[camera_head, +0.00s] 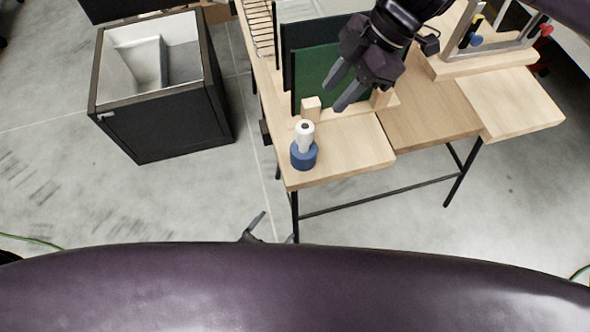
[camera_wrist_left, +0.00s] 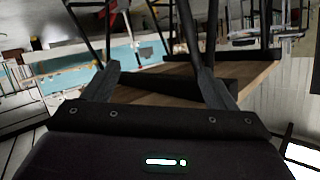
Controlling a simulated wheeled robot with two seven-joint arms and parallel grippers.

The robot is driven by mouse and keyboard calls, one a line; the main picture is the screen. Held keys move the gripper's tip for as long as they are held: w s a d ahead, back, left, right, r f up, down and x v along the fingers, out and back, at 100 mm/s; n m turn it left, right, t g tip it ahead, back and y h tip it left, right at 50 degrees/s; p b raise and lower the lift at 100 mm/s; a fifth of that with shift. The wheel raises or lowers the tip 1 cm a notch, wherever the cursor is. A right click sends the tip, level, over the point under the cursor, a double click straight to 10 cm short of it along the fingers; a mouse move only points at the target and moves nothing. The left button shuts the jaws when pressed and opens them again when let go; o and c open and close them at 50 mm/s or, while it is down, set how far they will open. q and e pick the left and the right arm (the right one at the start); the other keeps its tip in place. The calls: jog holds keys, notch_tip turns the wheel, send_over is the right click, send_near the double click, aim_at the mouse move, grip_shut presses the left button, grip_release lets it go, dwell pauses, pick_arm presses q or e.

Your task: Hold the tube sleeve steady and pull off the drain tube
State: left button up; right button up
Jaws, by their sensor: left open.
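A blue round sleeve (camera_head: 303,157) stands at the near left corner of the wooden table. A white tube (camera_head: 305,138) with a dark hole in its top stands upright in it. My right gripper (camera_head: 334,97) is above the table, behind and to the right of the tube; its fingers are apart and empty. My left gripper (camera_head: 268,229) is low in front of the table, mostly hidden behind my own body. In the left wrist view my left gripper (camera_wrist_left: 157,70) has its fingers wide apart with nothing between them. I cannot make out the tube or sleeve there.
The table (camera_head: 345,165) has a small wooden block (camera_head: 311,108) behind the tube and an upright green board (camera_head: 318,80) further back. A black-sided bin (camera_head: 170,120) stands on the floor to the left. A wooden stand (camera_head: 480,62) is at the right. The table front is clear.

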aim_at(300, 162)
pick_arm(q)
jog(key=w+d+r+n+t, duration=0.1)
jog(key=w+d+r, duration=0.1)
jog(key=r, duration=0.5)
jog(key=w+d+r+n+t, duration=0.1)
jog(key=w+r+n+t, duration=0.1)
jog(key=r, duration=0.5)
jog(key=w+d+r+n+t+y, duration=0.1)
jog(key=w+d+r, duration=0.1)
jog(key=r, duration=0.5)
jog(key=shift+w+d+t, duration=0.1)
jog(key=shift+d+t, duration=0.2)
jog(key=shift+d, duration=0.05)
jog(key=shift+w+r+n+y, duration=0.2)
jog(key=shift+w+n+y, duration=0.2)
jog(key=shift+w+n, duration=0.3)
jog(key=shift+x, duration=3.45)
jog(key=shift+f, duration=0.1)
